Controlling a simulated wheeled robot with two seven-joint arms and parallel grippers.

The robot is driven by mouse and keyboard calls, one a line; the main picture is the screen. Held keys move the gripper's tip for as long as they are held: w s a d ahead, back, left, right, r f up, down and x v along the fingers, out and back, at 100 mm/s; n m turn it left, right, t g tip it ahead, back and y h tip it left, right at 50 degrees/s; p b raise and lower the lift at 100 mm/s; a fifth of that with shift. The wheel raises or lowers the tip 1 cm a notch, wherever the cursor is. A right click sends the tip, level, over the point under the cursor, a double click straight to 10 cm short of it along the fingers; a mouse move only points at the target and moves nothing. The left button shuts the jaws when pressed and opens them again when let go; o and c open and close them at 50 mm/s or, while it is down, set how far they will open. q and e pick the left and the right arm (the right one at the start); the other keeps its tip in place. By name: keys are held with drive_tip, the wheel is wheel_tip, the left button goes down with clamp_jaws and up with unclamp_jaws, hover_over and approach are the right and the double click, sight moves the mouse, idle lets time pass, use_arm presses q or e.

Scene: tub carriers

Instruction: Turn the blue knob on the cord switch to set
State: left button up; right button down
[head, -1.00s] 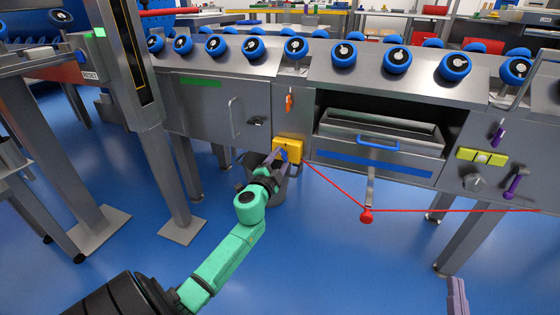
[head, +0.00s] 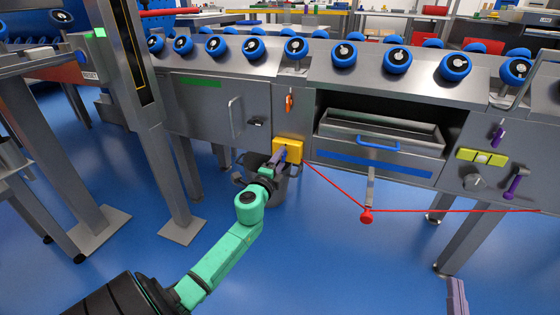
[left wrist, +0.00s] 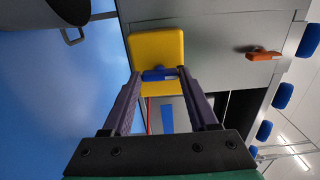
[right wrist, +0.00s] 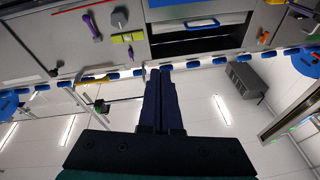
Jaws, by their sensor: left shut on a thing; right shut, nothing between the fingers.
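The cord switch is a yellow box (head: 294,146) on the front of the grey machine, with a red cord (head: 335,187) running from it to the right. It also shows in the left wrist view (left wrist: 150,42). Its blue knob (left wrist: 157,75) lies between the fingertips of my left gripper (left wrist: 160,74), which is shut on it. In the head view my left gripper (head: 277,157) covers most of the knob. My right gripper (right wrist: 160,72) is shut and empty, away from the switch; in the head view a part of it shows at the bottom right edge.
An orange handle (head: 289,103) sits just above the switch. A dark bucket (head: 283,190) stands below and behind my left gripper. A drawer with a blue handle (head: 377,143) is to the right. The blue floor in front is clear.

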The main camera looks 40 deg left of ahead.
use_arm(q)
drive_tip(key=shift+f, duration=0.1)
drive_tip(key=o, duration=1.4)
drive_tip(key=shift+c, duration=0.2)
drive_tip(key=shift+s+d, duration=0.2)
drive_tip(key=shift+s, duration=0.25)
drive_tip(key=shift+p+v, duration=0.4)
drive_tip(key=shift+v, duration=0.75)
use_arm(e)
drive_tip(key=s+f+g, duration=0.3)
drive_tip(key=f, duration=0.6)
use_arm(q)
approach(282, 157)
drive_tip(key=v, duration=0.7)
drive_tip(key=shift+w+f, duration=0.1)
drive_tip(key=shift+w, duration=0.15)
use_arm(e)
drive_tip(key=r, duration=0.1)
drive_tip(key=w+r+t, duration=0.1)
drive_tip(key=r, duration=0.1)
drive_tip(key=w+r+t, duration=0.1)
drive_tip(key=r, duration=0.1)
drive_tip(key=shift+a+r, duration=0.15)
drive_tip(key=shift+r, duration=0.1)
